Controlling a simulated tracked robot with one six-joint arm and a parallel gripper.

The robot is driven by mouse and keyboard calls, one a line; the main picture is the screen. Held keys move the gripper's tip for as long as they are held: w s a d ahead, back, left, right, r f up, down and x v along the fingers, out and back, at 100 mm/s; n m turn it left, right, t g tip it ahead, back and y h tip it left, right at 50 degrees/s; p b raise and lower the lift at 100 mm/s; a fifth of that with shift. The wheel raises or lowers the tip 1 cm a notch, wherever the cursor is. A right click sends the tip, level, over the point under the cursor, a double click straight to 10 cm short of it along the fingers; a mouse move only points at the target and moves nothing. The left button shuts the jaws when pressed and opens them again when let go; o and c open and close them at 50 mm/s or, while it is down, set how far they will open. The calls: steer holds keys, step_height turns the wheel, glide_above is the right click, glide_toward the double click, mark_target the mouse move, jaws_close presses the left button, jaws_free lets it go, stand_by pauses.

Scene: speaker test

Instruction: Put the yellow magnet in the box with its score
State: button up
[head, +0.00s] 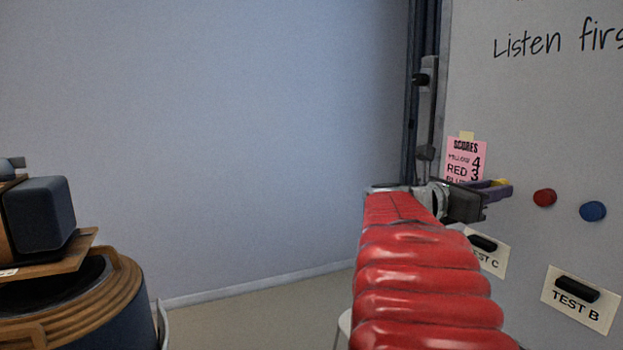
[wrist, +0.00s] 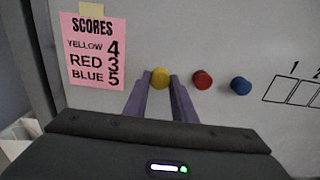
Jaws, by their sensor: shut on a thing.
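The yellow magnet (wrist: 160,77) sits between the fingertips of my gripper (wrist: 161,82), at the whiteboard. I cannot tell whether the magnet touches the board. The pink score note (wrist: 93,50) reads yellow 4, red 3, blue 5. It also shows in the head view (head: 464,152), partly covered by my gripper. In the wrist view, a row of drawn boxes (wrist: 294,91) starts at the right edge, with 1 and 2 above; the others are out of view.
A red magnet (wrist: 202,80) and a blue magnet (wrist: 241,86) are on the board to the right of the yellow one. Labels TEST C (head: 488,254) and TEST B (head: 582,299), with black clips, are lower down. A speaker (head: 40,214) stands at the left.

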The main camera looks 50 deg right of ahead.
steer(key=shift+v, duration=2.4)
steer(key=w+a+f+n+t+h, duration=0.1)
steer(key=w+f+t, duration=0.1)
steer(key=w+f, duration=0.65)
steer(key=w+a+f+n+t, duration=0.15)
steer(key=w+f, duration=0.35)
steer(key=w, duration=0.6)
steer(key=w+a+f+n+t, duration=0.3)
steer(key=w+a+f+t, duration=0.1)
steer(key=w+a+f, duration=0.95)
steer(key=w+a+f+n+t, duration=0.1)
steer(key=w+a+f+t, duration=0.2)
steer(key=w+a+f, duration=0.35)
steer(key=w+a+f+n+t, duration=0.2)
steer(key=w+a+f, duration=0.1)
steer(key=a+f, duration=0.6)
steer(key=a+f+n+t+y, duration=0.1)
steer(key=a+f+n+t, duration=0.1)
steer(key=a+f, duration=0.3)
steer(key=s+a+f+n+t+y, duration=0.1)
steer(key=a+f, duration=0.5)
steer(key=a, duration=0.8)
steer(key=shift+s+f+n+t+y, duration=0.35)
steer(key=shift+t+y, duration=0.35)
steer(key=shift+t, duration=0.55)
steer(key=shift+d, duration=0.15)
